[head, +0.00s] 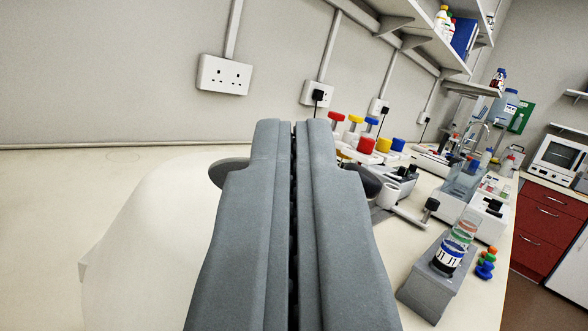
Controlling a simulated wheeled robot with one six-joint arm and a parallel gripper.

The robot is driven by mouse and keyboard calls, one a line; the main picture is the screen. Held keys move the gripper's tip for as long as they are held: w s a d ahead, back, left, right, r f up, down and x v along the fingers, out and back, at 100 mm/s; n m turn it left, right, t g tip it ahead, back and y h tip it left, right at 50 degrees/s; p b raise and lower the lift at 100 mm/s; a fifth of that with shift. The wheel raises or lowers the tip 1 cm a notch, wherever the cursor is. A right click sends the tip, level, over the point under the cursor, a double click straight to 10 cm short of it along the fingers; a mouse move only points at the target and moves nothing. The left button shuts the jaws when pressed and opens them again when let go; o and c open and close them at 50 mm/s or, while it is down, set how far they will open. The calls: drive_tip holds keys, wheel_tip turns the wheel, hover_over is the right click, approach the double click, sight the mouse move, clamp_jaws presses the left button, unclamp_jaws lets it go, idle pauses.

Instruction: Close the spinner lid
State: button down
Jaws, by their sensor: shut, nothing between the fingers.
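My gripper (293,128) fills the middle of the head view, its two grey fingers shut together with only a thin dark slit between them. A large pale, smooth, rounded shape (150,235) lies at the lower left, partly behind my gripper; it may be the spinner, but I cannot tell. A dark rounded shape (229,174) shows at the left side of my fingers, and another dark rounded part (366,182) at the right; I cannot tell whether they belong to the spinner lid. No lid can be made out clearly.
A grey block (432,280) with a labelled bottle (448,254) stands at the lower right. Coloured pieces (486,262) lie beside it. The wall (120,75) carries sockets and a shelf.

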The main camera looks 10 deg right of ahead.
drive_tip(key=shift+s+d+f+m+h, duration=0.1)
drive_tip(key=shift+d+f+m+h, duration=0.3)
drive_tip(key=shift+m, duration=0.35)
drive_tip(key=shift+d+f+m+h, duration=0.2)
drive_tip(key=shift+d+f+m, duration=0.15)
drive_tip(key=shift+f+m, duration=0.35)
drive_tip(key=shift+s+d+f+m+h, duration=0.1)
drive_tip(key=shift+d+f+m+h, duration=0.25)
drive_tip(key=shift+m, duration=0.5)
drive_tip(key=shift+f, duration=0.1)
drive_tip(key=shift+r, duration=1.9)
drive_tip(key=s+a+g+y, duration=0.1)
drive_tip(key=s+a, duration=0.5)
drive_tip(key=s, duration=0.9)
drive_tip(key=s+a+n+g+y, duration=0.1)
drive_tip(key=s+a, duration=0.6)
drive_tip(key=s, duration=0.8)
drive_tip(key=s+a+n+g+y, duration=0.1)
drive_tip(key=s+a, duration=0.5)
drive_tip(key=s, duration=0.8)
drive_tip(key=shift+s+a+f+g, duration=0.4)
drive_tip(key=shift+f+g, duration=0.05)
drive_tip(key=shift+g, duration=0.25)
